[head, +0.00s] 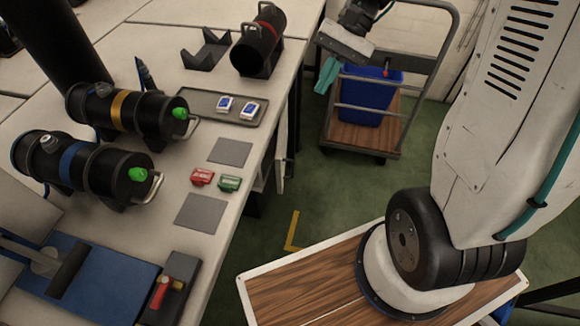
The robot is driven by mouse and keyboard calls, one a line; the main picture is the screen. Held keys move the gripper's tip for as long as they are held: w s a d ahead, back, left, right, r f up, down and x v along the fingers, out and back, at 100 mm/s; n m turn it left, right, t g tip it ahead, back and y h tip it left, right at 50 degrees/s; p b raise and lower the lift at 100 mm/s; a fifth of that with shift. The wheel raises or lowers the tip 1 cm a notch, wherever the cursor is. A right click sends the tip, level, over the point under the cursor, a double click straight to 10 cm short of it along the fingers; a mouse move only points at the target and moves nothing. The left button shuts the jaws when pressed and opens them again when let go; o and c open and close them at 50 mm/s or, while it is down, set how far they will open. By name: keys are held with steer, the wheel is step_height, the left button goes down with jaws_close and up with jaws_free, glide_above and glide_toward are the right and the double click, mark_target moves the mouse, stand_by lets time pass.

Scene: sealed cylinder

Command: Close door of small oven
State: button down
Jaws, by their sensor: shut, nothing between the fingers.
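My gripper (325,76) is at the top centre, right of the long table, with its teal fingers together and pointing down. It is shut and empty, and appears in front of the cart. No whole small oven can be made out. A pale upright panel (281,150) with a handle (288,170) sticks out below the table's right edge. It may be the oven door, standing open; the tabletop hides what is behind it. My gripper appears above and right of this panel, apart from it.
A cart (372,139) with a blue bin (361,110) stands behind. Green floor (335,190) lies clear between table and cart.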

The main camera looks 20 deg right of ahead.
steer(key=w+d+f+m+t+y, duration=0.1)
steer(key=w+d+f+m+y, duration=0.15)
steer(key=f, duration=0.55)
steer(key=w+d+f+m+t+y, duration=0.1)
steer(key=w+d+f+m+y, duration=0.2)
steer(key=f, duration=0.4)
steer(key=w+d+f+m+t+y, duration=0.1)
steer(key=w+d+f+m+y, duration=0.2)
steer(key=f, duration=0.5)
step_height(320, 180, down, 22)
steer(key=s+m+t, duration=0.2)
steer(key=m+t, duration=0.7)
steer(key=x, duration=1.2)
steer(key=shift+w+a, duration=0.2)
steer(key=shift+a, duration=0.05)
steer(key=shift+a+f, duration=0.1)
